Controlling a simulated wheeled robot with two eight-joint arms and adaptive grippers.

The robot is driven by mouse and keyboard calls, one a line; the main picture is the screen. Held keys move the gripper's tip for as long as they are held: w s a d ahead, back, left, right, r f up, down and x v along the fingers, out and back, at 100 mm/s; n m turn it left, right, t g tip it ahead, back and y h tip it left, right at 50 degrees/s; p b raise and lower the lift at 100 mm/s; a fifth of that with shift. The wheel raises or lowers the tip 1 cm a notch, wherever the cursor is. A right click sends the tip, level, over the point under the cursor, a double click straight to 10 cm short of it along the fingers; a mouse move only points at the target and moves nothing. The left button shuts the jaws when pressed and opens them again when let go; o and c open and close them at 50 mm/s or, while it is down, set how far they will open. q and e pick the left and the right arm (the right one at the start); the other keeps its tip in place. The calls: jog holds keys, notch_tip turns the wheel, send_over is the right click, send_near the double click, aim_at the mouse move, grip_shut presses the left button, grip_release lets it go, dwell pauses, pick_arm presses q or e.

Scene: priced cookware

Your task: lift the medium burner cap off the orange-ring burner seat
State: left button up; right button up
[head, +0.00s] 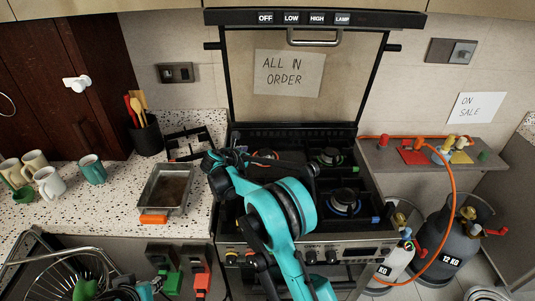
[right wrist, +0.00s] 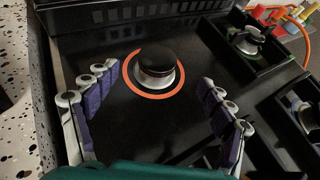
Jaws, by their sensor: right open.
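The medium burner cap (right wrist: 158,57), round and dark, sits on its pale metal burner seat inside the orange ring (right wrist: 133,80) in the right wrist view. In the head view, part of the orange ring (head: 265,154) shows behind my right arm; the cap is mostly hidden there. My right gripper (right wrist: 158,76) is open and empty, its purple-padded fingers spread to either side of the burner and nearer the camera, apart from the cap. In the head view my right gripper (head: 238,160) is over the back left of the stove, its fingers largely hidden.
Other burners (head: 329,157) (head: 345,202) stand on the stove's right side. A dark grate (head: 188,143) and metal tray (head: 166,188) lie on the left counter beside mugs. A grey shelf (head: 385,160) and gas cylinders (head: 452,240) with an orange hose stand to the right.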

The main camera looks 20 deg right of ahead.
aim_at(265, 151)
jog(key=b+x, duration=0.2)
jog(key=x, duration=0.5)
jog(key=shift+w+a+b, duration=0.1)
jog(key=shift+w+b, duration=0.05)
jog(key=shift+b, duration=0.2)
jog(key=shift+r, duration=0.2)
jog(key=shift+c, duration=0.3)
jog(key=c, duration=1.2)
